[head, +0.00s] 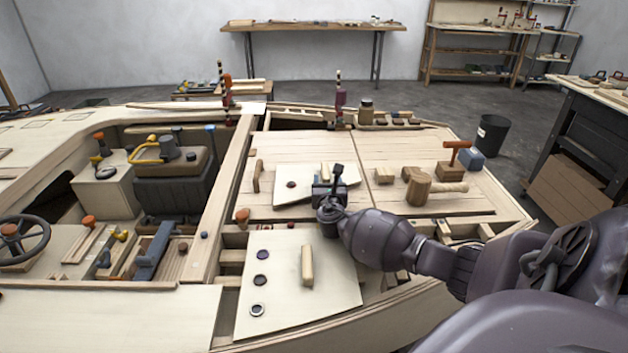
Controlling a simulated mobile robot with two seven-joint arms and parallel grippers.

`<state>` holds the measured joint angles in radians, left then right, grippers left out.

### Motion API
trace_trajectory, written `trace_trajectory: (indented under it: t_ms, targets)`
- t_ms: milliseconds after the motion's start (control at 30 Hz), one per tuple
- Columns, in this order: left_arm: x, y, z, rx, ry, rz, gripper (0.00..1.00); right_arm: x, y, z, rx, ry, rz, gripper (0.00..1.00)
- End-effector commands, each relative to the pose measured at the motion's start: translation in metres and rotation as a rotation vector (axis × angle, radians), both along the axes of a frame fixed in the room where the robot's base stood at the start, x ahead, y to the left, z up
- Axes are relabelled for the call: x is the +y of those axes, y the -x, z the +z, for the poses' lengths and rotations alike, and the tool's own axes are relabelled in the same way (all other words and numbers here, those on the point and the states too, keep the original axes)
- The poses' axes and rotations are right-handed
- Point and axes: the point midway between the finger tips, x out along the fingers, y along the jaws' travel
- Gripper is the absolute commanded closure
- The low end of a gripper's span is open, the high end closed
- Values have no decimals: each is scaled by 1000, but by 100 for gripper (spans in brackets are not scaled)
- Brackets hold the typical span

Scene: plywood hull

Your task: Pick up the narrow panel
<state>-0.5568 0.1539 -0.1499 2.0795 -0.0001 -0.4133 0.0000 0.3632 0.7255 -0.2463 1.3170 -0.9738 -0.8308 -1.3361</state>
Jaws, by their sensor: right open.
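A pale, small panel (291,197) lies on the planked deck in the middle. It has a dark round spot and a light upright block on it. My right gripper (335,178) is over the right end of this panel, open, and hides part of it. I cannot tell whether the jaws touch it. A larger pale panel (330,262) lies nearer, with a wooden grip block and several dark rings on its left side. I cannot tell for sure which is the narrow panel. My left gripper is out of view.
A wooden mallet (420,189) and a blue block (472,160) are to the right on the deck. Clamps (340,100) stand at the far edge. A hull rib (222,205) runs along the left, beside a dark seat (175,185). Open frame gaps surround the larger panel.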

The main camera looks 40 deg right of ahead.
Motion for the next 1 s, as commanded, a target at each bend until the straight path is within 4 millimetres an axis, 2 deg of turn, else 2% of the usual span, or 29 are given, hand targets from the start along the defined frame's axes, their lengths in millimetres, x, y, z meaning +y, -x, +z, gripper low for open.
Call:
trace_trajectory:
  t_ms: [167, 533, 833, 1000]
  targets:
    - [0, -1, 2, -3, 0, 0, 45, 0, 0, 1, -1, 0, 0, 45]
    - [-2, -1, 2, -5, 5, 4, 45, 0, 0, 1, -1, 0, 0, 100]
    - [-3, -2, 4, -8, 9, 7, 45, 0, 0, 4, -4, 0, 0, 100]
    - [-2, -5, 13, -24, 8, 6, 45, 0, -1, 25, -9, 0, 0, 100]
